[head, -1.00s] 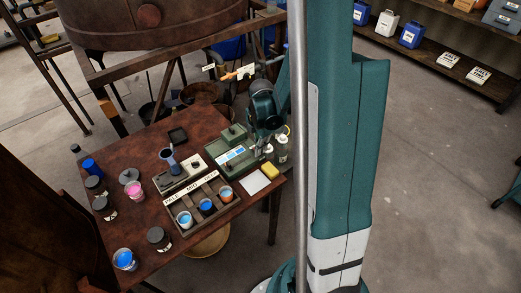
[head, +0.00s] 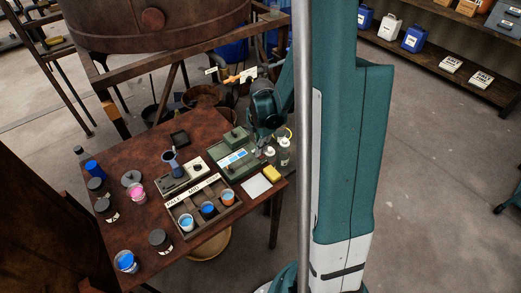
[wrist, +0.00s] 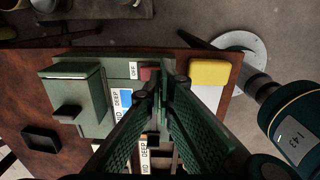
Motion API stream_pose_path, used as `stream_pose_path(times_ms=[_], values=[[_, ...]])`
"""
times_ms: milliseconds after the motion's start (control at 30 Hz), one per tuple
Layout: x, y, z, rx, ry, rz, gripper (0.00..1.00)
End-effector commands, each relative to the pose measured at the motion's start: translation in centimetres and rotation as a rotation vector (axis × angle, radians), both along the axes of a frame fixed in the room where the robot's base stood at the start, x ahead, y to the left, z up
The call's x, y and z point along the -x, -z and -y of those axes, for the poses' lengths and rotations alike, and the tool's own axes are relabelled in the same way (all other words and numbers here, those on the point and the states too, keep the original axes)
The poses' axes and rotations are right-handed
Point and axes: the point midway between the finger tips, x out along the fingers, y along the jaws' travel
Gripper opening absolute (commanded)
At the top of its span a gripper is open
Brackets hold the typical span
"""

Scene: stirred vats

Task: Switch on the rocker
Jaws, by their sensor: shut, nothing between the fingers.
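The rocker (wrist: 148,73) is a small reddish piece beside a white OFF label (wrist: 134,70) in the wrist view. It sits on the edge of a green box-shaped device (wrist: 62,68), partly hidden by my fingertips; its tilt cannot be told. My gripper (wrist: 160,84) is shut and empty, its fingertips right at the rocker in the picture; whether they touch it is unclear. In the head view the green device (head: 233,135) stands at the table's right side, with my dark arm end over its right edge. The rocker cannot be made out there.
A yellow sponge (wrist: 209,73) and a white card (head: 257,187) lie right of the device. A tray of paint cups (head: 208,209) is in front. Several jars and cups stand at the table's left. A large vat (head: 150,20) is behind.

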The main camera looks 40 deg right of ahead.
Motion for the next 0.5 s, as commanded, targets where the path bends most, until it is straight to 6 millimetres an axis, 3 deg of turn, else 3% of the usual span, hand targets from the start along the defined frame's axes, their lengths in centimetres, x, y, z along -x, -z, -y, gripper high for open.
stream_pose_path(times_ms=[500], values=[[1.0,-5.5,0.0,0.0,0.0,0.0,0.0]])
